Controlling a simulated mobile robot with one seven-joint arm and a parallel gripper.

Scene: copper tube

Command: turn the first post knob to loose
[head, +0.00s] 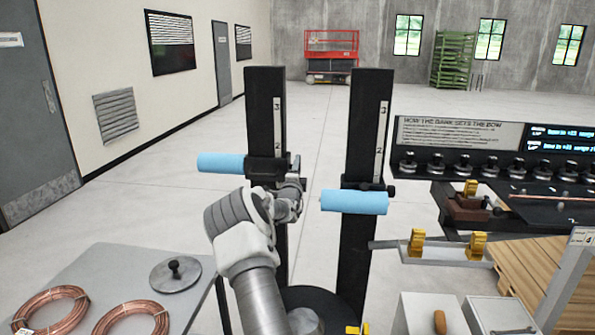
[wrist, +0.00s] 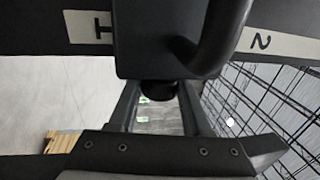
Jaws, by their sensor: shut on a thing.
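Two black upright posts with number scales stand in front of me. The left post (head: 264,105) carries a black slider block with a blue roller (head: 221,163) sticking out to the left. My gripper (head: 292,186) is at the right side of that block, and my arm hides part of it. In the wrist view the block (wrist: 160,45) sits over the scale strip, and a small round black knob (wrist: 158,89) projects from it. The knob is between my fingertips (wrist: 158,97), which are shut on it. Its turn mark cannot be seen.
The right post (head: 367,110) has its own blue roller (head: 354,202) and side knob (head: 391,191), close to my gripper. A grey table (head: 110,262) with copper coils is at left. A bench with an information board (head: 450,133) is at right.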

